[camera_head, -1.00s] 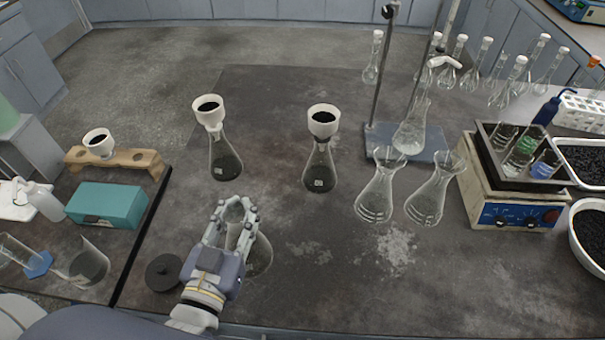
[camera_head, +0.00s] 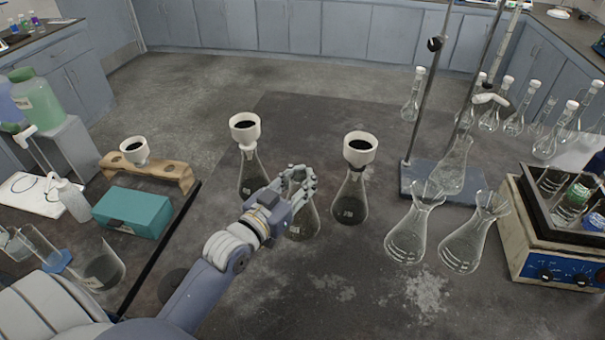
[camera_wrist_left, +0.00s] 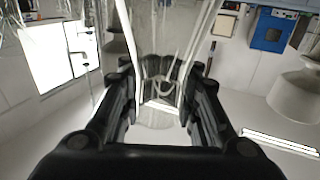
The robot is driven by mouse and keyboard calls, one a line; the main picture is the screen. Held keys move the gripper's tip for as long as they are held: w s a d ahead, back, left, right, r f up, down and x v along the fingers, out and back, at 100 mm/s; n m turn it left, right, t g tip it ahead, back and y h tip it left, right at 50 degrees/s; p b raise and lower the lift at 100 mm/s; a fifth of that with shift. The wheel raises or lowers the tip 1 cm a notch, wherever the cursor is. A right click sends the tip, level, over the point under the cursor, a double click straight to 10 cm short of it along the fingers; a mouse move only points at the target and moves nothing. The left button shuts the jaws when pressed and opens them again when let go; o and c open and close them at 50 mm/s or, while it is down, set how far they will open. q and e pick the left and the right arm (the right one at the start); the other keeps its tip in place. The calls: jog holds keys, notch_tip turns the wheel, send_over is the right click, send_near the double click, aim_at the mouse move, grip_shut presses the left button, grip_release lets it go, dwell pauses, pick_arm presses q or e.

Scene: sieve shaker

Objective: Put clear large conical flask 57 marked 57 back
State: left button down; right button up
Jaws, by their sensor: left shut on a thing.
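My left gripper (camera_head: 299,184) is shut around the neck of a clear conical flask (camera_head: 304,224) with a small label. The number on the label is too small to read. The flask is upright between two funnel-topped flasks, a little nearer to me; I cannot tell if its base touches the bench. In the left wrist view, the clear glass (camera_wrist_left: 165,40) runs between the fingers. The left flask with a white funnel (camera_head: 252,178) stands behind my gripper. The right one (camera_head: 350,200) stands close beside my fingers. My right gripper is not in view.
Two empty clear flasks (camera_head: 408,240) and (camera_head: 465,245) stand to the right, before a retort stand with a blue base (camera_head: 415,175). A shaker (camera_head: 545,250) is at far right. A teal box (camera_head: 132,212) and wooden rack (camera_head: 170,172) are left. The front-centre bench is clear.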

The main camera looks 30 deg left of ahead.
pick_arm(q)
jog(key=w+a+f, duration=0.2)
jog(key=w, duration=0.3)
jog(key=w+a+f+p, duration=0.1)
jog(key=w+a+f, duration=0.1)
jog(key=w, duration=0.4)
jog(key=shift+w+a+f, duration=0.15)
jog(key=shift+a+f, duration=0.15)
jog(key=shift+a, duration=0.45)
jog(key=shift+f, duration=0.2)
jog(key=c, duration=1.2)
grip_release()
jog(key=shift+r, duration=0.15)
